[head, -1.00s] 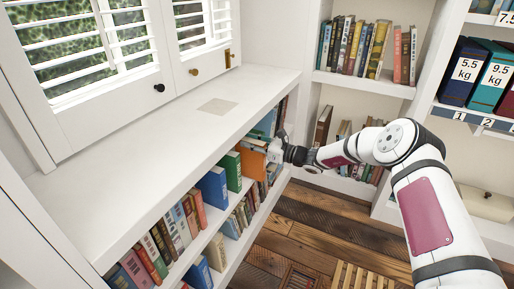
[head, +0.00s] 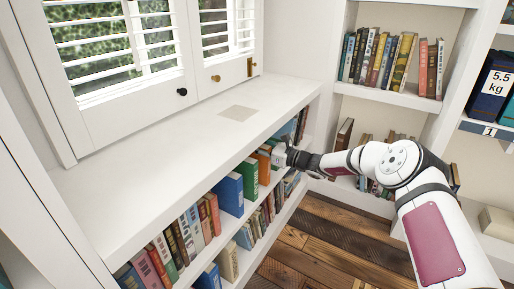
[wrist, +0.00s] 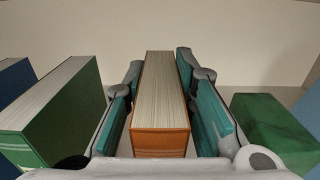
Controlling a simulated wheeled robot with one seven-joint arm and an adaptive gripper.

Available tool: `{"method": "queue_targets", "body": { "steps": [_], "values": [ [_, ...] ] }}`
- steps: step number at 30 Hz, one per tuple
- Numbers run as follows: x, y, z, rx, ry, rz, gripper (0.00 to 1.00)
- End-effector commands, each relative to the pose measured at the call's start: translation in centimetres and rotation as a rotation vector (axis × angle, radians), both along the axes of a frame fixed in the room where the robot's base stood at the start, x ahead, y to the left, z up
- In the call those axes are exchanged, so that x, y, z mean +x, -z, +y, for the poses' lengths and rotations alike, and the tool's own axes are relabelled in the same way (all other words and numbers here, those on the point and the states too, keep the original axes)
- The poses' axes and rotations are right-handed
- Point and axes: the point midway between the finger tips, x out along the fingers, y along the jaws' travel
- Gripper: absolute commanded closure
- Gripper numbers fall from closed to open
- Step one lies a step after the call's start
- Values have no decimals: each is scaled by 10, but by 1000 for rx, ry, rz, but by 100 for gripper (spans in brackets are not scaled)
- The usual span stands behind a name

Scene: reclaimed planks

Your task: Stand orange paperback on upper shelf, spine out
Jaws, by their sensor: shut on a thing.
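The orange paperback (wrist: 160,142) is upright between the two teal-padded fingers of my gripper (wrist: 162,108) in the wrist view. Its striped orange spine faces me and its pale page edges show on top. My gripper is shut on it. In the head view the orange book (head: 263,168) is at the upper shelf (head: 213,240) under the white counter, and my gripper (head: 277,156) is at the shelf front, partly hiding it. I cannot tell whether the book's bottom touches the shelf.
A green book (wrist: 62,110) stands left of the held book, with a gap between; another green book (wrist: 265,130) is to the right. In the head view a blue book (head: 229,193) and several others fill the shelf leftward. The counter (head: 150,175) overhangs the shelf.

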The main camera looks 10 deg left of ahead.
Motion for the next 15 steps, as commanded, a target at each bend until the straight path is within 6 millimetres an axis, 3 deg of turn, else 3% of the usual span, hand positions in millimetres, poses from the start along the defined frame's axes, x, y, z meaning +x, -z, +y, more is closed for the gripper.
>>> {"method": "queue_targets", "body": {
  "steps": [15],
  "values": [
    [0, 4, 0, 1, 0, -1, 100]
  ]
}}
